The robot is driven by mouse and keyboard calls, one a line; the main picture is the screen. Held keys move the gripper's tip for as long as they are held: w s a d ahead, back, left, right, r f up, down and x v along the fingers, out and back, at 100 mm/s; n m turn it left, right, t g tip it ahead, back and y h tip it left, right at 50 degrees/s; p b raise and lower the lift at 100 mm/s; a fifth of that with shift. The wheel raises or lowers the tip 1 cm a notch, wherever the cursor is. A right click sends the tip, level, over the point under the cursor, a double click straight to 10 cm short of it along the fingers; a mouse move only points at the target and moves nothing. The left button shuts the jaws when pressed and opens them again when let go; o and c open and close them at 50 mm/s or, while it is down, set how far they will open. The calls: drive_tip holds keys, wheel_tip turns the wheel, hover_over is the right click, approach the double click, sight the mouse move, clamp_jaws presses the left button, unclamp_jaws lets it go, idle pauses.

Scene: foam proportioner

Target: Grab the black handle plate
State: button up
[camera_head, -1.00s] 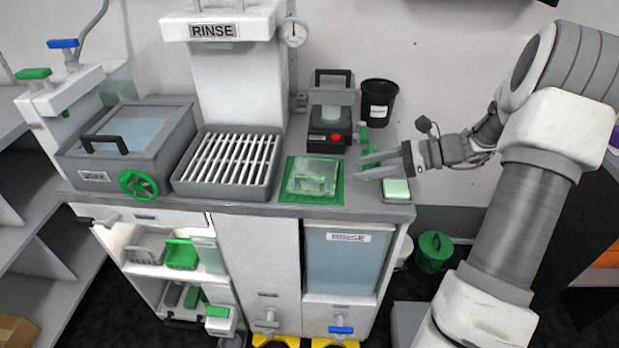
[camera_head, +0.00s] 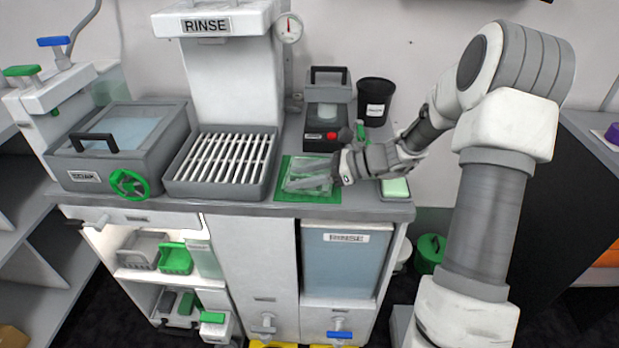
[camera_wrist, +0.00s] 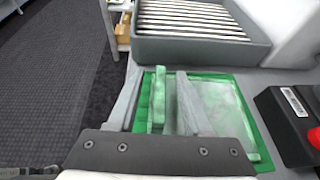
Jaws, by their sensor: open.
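Two things carry black handles in the head view. One black handle (camera_head: 95,143) lies on the grey-framed lid of the basin at left. Another black handle (camera_head: 328,70) stands on top of a grey block (camera_head: 328,94) at the back. My gripper (camera_head: 298,178) is open and low over the green mat (camera_head: 331,195), away from both. In the wrist view, a green upright bar (camera_wrist: 158,98) on a clear plate (camera_wrist: 222,108) shows between my fingers (camera_wrist: 158,76); I cannot tell if they touch it. My fingers partly hide the plate.
A slatted grey tray (camera_head: 177,181) is left of the mat, beneath the RINSE tower (camera_head: 232,80). A black device with a red button (camera_head: 322,139) stands behind the mat. A black cup (camera_head: 375,100) is at back right, a pale green block (camera_head: 395,188) at right.

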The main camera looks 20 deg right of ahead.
drive_tip(key=shift+x, duration=0.95)
clamp_jaws()
idle(0.6)
